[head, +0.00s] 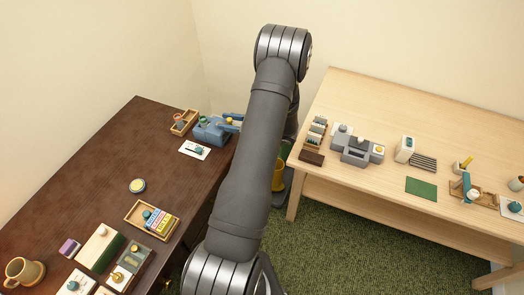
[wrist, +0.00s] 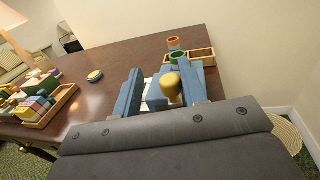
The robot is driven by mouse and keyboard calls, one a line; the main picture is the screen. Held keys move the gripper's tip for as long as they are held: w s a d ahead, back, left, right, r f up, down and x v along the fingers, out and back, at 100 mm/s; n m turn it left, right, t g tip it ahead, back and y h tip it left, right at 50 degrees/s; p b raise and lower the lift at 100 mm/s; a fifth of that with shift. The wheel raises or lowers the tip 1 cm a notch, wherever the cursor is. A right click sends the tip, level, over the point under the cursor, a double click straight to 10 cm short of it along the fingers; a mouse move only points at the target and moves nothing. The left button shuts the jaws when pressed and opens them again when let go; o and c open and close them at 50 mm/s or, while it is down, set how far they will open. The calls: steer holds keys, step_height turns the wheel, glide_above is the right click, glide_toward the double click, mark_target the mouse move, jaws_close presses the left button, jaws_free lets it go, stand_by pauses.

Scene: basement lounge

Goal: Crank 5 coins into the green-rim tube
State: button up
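The green-rim tube (head: 204,120) stands at the blue coin machine (head: 208,133) at the far right end of the dark table. It also shows in the wrist view (wrist: 178,57), just beyond my gripper. A yellow crank knob (wrist: 171,86) stands on the machine's near side. My gripper (wrist: 160,88) is open, its two blue fingers apart on either side of the knob, with a visible gap to the left finger. I cannot tell whether the right finger touches it. No coins are clearly visible; the tube's inside is hidden.
An orange-rim tube (wrist: 173,43) stands in a wooden tray (wrist: 201,56) behind the machine. A white card with a dark knob (head: 195,149) lies in front. A round tin (head: 137,186) and a tray of coloured blocks (head: 134,214) are further left. Bare table lies between.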

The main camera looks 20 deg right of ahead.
steer(key=s+d+m+t+h, duration=0.3)
steer(key=s, duration=0.5)
steer(key=s+d+m+t+h, duration=0.2)
steer(key=s+d+t+h, duration=0.1)
steer(key=s, duration=0.5)
steer(key=shift+s+m+h, duration=0.25)
steer(key=shift+m+h, duration=0.15)
steer(key=w+a+n+y, duration=0.1)
steer(key=w+a, duration=0.2)
steer(key=w, duration=0.5)
steer(key=w+a+n+g+y, duration=0.1)
steer(key=w+a, duration=0.3)
steer(key=w, duration=0.3)
steer(key=shift+w+a+g+y, duration=0.15)
steer(key=shift+w+g+y, duration=0.15)
steer(key=shift+w, duration=0.1)
jaws_close()
